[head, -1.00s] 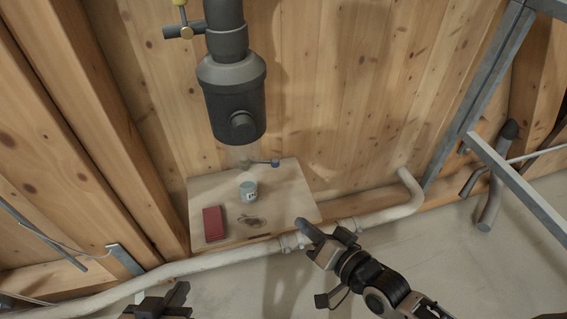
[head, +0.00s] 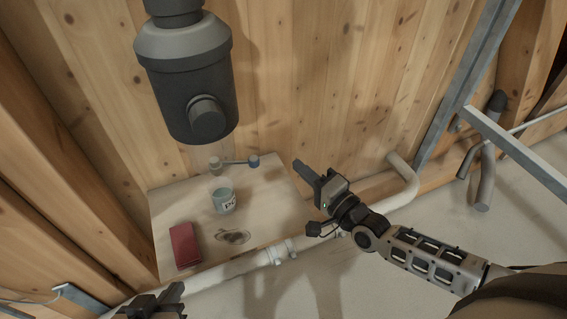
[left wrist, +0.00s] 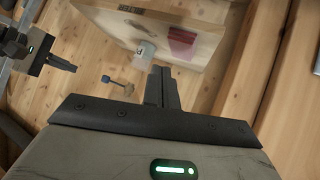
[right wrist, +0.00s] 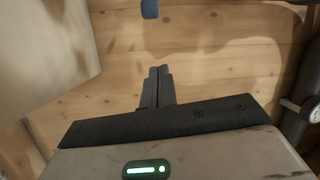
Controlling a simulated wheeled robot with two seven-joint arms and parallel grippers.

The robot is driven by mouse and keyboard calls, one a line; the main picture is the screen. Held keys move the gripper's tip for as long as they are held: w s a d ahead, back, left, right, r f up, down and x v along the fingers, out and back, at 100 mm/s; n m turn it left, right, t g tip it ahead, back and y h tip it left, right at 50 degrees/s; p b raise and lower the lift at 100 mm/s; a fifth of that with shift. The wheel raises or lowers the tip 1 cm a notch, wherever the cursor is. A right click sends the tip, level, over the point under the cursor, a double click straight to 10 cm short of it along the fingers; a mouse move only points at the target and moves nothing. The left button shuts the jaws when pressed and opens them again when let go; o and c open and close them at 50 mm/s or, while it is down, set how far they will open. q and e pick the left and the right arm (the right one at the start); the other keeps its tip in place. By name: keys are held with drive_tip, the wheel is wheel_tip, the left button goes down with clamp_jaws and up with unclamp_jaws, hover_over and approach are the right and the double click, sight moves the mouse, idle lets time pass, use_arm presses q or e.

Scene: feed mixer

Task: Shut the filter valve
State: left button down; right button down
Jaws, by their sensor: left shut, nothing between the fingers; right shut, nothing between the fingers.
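A small valve lever, a dark bar with a blue knob (head: 253,160) at its right end and a pale round hub (head: 214,163) at its left, sits at the wall below the dark cylindrical housing (head: 190,85). The blue knob also shows in the left wrist view (left wrist: 106,79) and at the top edge of the right wrist view (right wrist: 150,8). My right gripper (head: 300,167) is shut and empty, right of the knob and apart from it. My left gripper (head: 175,291) is shut and empty at the bottom edge.
A wooden shelf (head: 270,205) below the lever holds a labelled grey-green cup (head: 223,200), a red box (head: 185,246) and a dark stain. A pale pipe (head: 400,195) runs along the shelf's front and right. A metal frame (head: 455,100) stands at right.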

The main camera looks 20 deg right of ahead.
sight(238, 162)
drive_tip(key=f+b+x, duration=0.1)
drive_tip(key=b+x, duration=0.1)
drive_tip(key=x, duration=0.8)
use_arm(q)
drive_tip(key=shift+d+r+t+p, duration=0.2)
drive_tip(key=shift+r+t+p, duration=0.1)
drive_tip(key=shift+p, duration=0.1)
use_arm(e)
drive_tip(key=s+a, duration=0.3)
use_arm(q)
drive_tip(key=shift+w, duration=0.1)
use_arm(e)
drive_tip(key=shift+d, duration=0.1)
